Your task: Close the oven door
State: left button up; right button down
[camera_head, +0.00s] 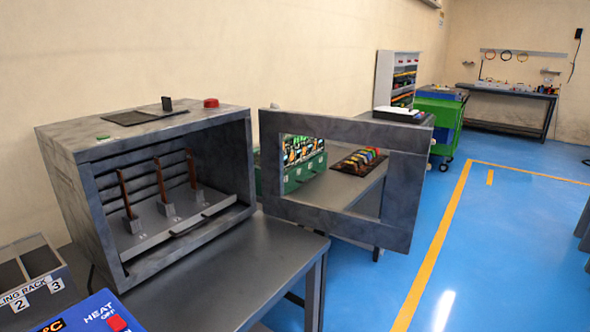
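The oven (72,197) is a grey box on a table at the left, its front open to view. Its door (402,200) is a grey frame with a large window opening. The door stands wide open, swung out to the right of the oven and reaching past the table's right edge. Several copper-coloured bars (160,180) stand upright in a holder inside the oven. Neither of my grippers shows in the head view.
The dark table (235,275) under the oven has bare surface in front. A cooling rack (38,280) and a blue control box (95,315) with a red switch stand at the lower left. A green cart (447,115) stands behind. Blue floor (510,240) is clear at the right.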

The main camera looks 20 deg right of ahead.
aim_at(408, 145)
jog(key=i+l+u, duration=0.1)
jog(key=l+u, duration=0.4)
jog(key=i+l+u, duration=0.1)
jog(key=l+u, duration=0.2)
jog(key=u, duration=0.2)
